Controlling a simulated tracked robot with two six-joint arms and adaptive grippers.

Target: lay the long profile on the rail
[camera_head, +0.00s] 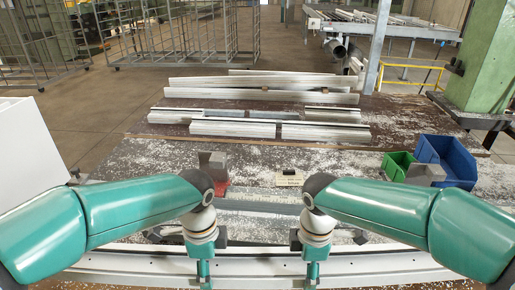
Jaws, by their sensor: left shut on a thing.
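A long pale metal bar (255,265), which looks like the long profile, runs left to right along the bottom edge. My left gripper (203,278) points down at it, left of the middle, and is shut on it. My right gripper (312,278) points down at the same bar, right of the middle. Its fingertips are hidden or cut off, so I cannot tell its state. A grey ridged strip (260,207) lies across the bench behind the grippers, partly hidden by my arms. I cannot clearly tell the rail from the bar.
Several pale profiles (235,128) lie in rows at the back of the bench. A blue bin (446,160) and a green bin (396,165) stand at the right. A grey block with red (214,165) and a small cream box (289,178) sit mid-bench. White shavings are scattered around.

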